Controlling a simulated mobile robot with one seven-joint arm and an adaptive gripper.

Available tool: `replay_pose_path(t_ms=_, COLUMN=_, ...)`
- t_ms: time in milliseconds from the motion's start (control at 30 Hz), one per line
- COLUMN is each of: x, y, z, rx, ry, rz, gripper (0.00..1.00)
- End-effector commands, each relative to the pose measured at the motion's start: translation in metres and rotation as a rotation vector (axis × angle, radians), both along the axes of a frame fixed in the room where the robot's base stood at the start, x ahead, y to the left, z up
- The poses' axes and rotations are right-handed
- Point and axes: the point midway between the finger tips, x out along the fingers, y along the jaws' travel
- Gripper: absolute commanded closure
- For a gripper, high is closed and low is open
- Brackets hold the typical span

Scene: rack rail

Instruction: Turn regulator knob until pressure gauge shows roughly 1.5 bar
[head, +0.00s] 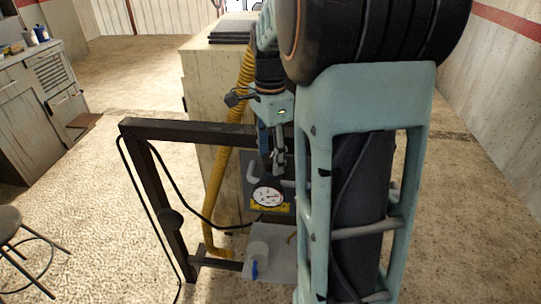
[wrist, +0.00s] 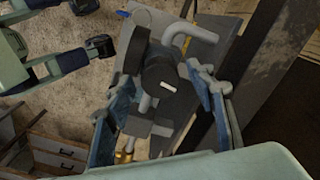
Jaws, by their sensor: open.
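The pressure gauge (head: 268,197) has a round white dial with a red needle and faces the head camera; its numbers are too small to read. My gripper (head: 279,160) points down just above and behind the gauge in the head view. In the wrist view my gripper (wrist: 162,88) is open, with one blue-grey finger on each side of a dark round knob (wrist: 158,73) bearing a pale mark. The knob appears between the fingers, with gaps visible; I cannot tell whether either finger touches it. In the head view the knob is hidden by my gripper and arm.
A dark metal frame (head: 185,128) with a hanging black cable surrounds the panel. A yellow hose (head: 217,180) runs beside a cabinet (head: 196,100). A blue-handled part (head: 254,269) sits low in front. A stool (head: 20,240) stands left; floor between is clear.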

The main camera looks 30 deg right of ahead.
Motion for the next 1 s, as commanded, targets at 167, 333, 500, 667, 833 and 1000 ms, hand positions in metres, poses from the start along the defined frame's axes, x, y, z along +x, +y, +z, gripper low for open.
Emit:
replay_pose_path(t_ms=167, x=0.0, y=-0.0001, z=-0.0011, rx=0.0, ry=0.0, rz=0.0, gripper=0.5)
replay_pose_path(t_ms=333, x=0.0001, y=-0.0002, z=-0.0008, rx=0.0, ry=-0.001, rz=0.0, gripper=0.59)
replay_pose_path(t_ms=500, x=0.0001, y=-0.0003, z=-0.0007, rx=0.0, ry=-0.001, rz=0.0, gripper=0.77)
replay_pose_path(t_ms=667, x=0.0, y=-0.0003, z=-0.0006, rx=0.0, ry=-0.001, rz=0.0, gripper=0.92)
replay_pose_path(t_ms=833, x=0.0, y=-0.0003, z=-0.0002, rx=0.0, ry=-0.001, rz=0.012, gripper=0.92)
replay_pose_path(t_ms=1000, x=0.0, y=-0.0004, z=0.0004, rx=0.0, ry=0.0, rz=0.062, gripper=0.92)
